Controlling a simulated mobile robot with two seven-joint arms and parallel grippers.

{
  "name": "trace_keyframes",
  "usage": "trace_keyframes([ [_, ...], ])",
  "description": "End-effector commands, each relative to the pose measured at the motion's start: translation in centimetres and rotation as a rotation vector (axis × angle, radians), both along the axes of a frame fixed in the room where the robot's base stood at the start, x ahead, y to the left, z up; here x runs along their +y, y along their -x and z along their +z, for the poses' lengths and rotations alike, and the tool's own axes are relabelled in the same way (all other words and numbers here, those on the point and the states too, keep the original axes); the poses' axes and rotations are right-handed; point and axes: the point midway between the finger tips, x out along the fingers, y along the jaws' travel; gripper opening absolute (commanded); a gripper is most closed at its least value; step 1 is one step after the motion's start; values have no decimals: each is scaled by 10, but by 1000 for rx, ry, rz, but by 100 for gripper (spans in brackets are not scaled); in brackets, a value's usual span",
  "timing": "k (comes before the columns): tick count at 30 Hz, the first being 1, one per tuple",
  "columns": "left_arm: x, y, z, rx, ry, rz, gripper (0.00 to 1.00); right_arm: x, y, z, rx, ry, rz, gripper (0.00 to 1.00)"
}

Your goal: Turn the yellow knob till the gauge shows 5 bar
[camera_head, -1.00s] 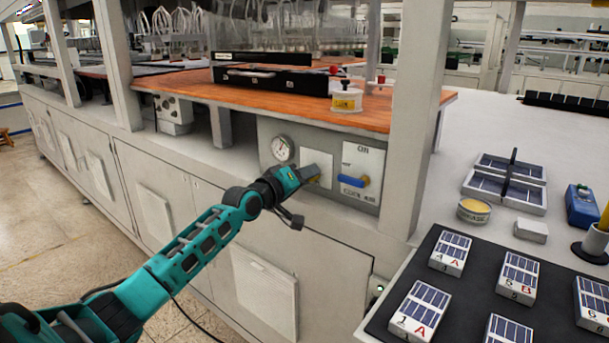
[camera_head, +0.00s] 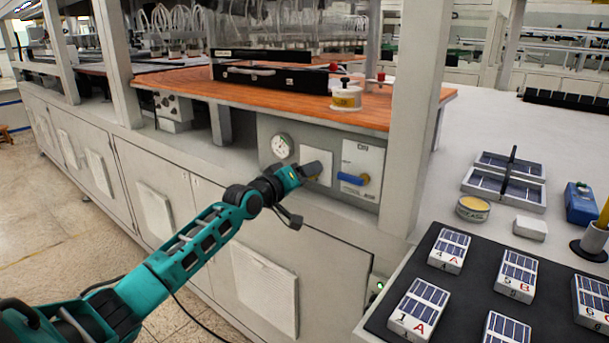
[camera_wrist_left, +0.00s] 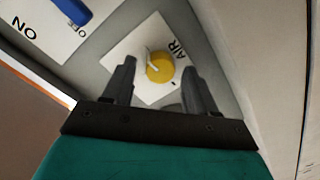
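The yellow knob (camera_wrist_left: 160,67) sits on a white plate marked AIR in the left wrist view, its white pointer line visible. In the head view the knob is mostly hidden by my left gripper (camera_head: 312,171). In the wrist view my left gripper (camera_wrist_left: 159,68) is open, with one finger on each side of the knob and small gaps visible between. The round gauge (camera_head: 282,146) is on the grey panel left of the gripper; its reading is too small to tell. My right gripper is in neither view.
A blue lever (camera_head: 353,180) on a plate marked ON is right of the knob. An orange-brown worktop (camera_head: 420,106) overhangs the panel, and a grey post (camera_head: 413,130) stands to its right. A dark mat (camera_head: 462,285) with solar-cell blocks lies at lower right.

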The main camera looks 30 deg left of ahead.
Motion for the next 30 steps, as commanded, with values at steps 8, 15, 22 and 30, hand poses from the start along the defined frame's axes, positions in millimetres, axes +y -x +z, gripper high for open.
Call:
trace_keyframes([
  [8,0,1,0,0,0,0,60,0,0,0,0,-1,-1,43],
  [15,1,19,1,1,0,-1,60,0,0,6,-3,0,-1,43],
  [22,4,55,5,3,-1,-1,60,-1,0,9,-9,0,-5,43],
  [30,8,96,7,4,0,-1,60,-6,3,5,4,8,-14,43],
])
